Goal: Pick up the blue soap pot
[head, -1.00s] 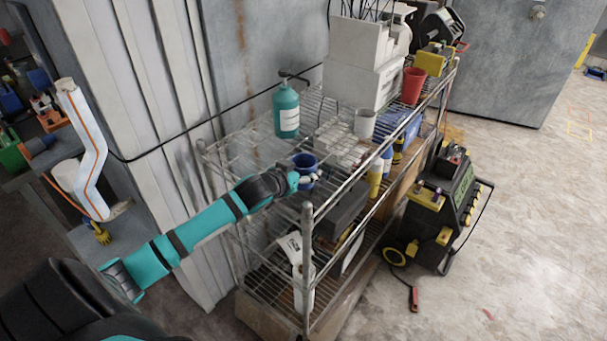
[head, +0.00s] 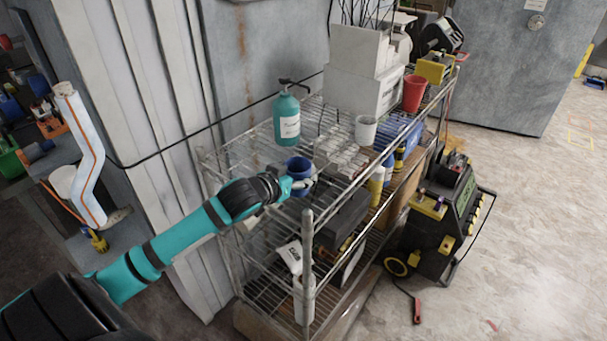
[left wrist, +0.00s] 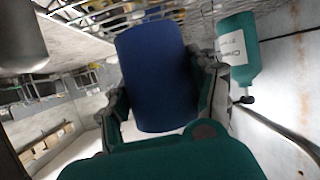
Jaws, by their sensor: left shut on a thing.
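The blue soap pot (head: 297,168) is a small dark blue cup near the front left corner of the wire shelf's top. My left gripper (head: 296,184) is shut on it, with its fingers on either side of the pot. In the left wrist view the pot (left wrist: 158,75) fills the space between the two fingers (left wrist: 165,100). I cannot tell whether the pot's base touches the shelf. My right gripper is not in view.
A teal pump bottle (head: 287,118) stands behind the pot on the wire shelf (head: 235,150). A white cup (head: 366,129), a red cup (head: 414,92) and white boxes (head: 358,85) stand farther right.

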